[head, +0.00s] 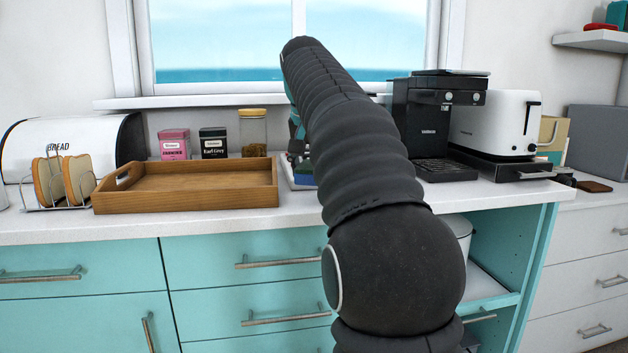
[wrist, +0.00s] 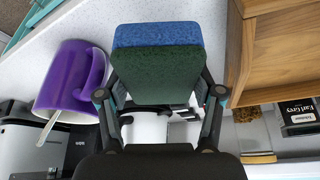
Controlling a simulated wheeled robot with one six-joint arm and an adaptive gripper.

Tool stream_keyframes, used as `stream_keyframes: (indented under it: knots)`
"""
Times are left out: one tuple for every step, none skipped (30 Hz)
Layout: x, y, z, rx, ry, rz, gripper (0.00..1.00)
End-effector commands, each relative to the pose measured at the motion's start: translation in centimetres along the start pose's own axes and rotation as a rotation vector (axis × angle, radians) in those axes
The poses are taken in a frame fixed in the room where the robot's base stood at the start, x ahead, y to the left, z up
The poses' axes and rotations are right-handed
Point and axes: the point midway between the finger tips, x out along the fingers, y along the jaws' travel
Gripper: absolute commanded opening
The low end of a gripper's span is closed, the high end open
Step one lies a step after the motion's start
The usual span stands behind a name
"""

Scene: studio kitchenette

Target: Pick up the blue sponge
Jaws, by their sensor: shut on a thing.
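The blue sponge (wrist: 158,34) has a dark green scouring face and fills the upper middle of the wrist view. My gripper (wrist: 161,94) is shut on it, with one finger at each side. In the head view a bit of the blue sponge (head: 304,178) shows low over the counter, just right of the wooden tray. My arm hides most of the gripper and sponge there. I cannot tell whether the sponge touches the surface under it.
The wooden tray (head: 187,198) stands close on the left. A purple mug (wrist: 62,83) with a spoon is on the sponge's other side. A coffee machine (head: 432,120) and white toaster (head: 497,122) stand to the right. Tins and a jar (head: 253,133) line the back.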

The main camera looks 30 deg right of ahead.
Motion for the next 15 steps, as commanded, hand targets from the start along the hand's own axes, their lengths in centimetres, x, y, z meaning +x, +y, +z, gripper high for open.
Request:
stream_keyframes:
  knots:
    - [-0.9, 0.0, -0.4, 0.001, 0.002, -0.001, 0.52]
    - [-1.1, 0.0, -0.5, 0.001, 0.002, -0.001, 0.52]
    - [-1.4, -0.1, -0.7, 0.001, 0.002, -0.001, 0.52]
    - [-1.7, -0.1, -0.8, 0.001, 0.002, -0.001, 0.52]
    - [-2.1, 0.0, -1.0, 0.001, 0.001, -0.001, 0.52]
    - [-2.5, 0.0, -1.1, 0.001, 0.003, -0.001, 0.52]
    - [-2.8, 0.0, -1.2, 0.001, 0.001, -0.001, 0.52]
    - [-3.1, 0.0, -1.4, 0.001, 0.002, -0.001, 0.52]
    - [-3.4, 0.0, -1.5, 0.001, 0.001, 0.000, 0.52]
    - [-3.6, 0.0, -1.6, 0.000, 0.002, -0.001, 0.52]
    - [-3.8, -0.1, -1.7, 0.000, 0.002, 0.000, 0.52]
    - [-4.1, -0.1, -1.8, 0.000, 0.001, 0.000, 0.52]
    - [-4.3, 0.0, -1.9, 0.000, 0.001, 0.000, 0.52]
    - [-4.5, 0.0, -2.0, 0.000, 0.002, -0.001, 0.52]
    - [-4.7, 0.0, -2.0, 0.000, 0.000, 0.000, 0.52]
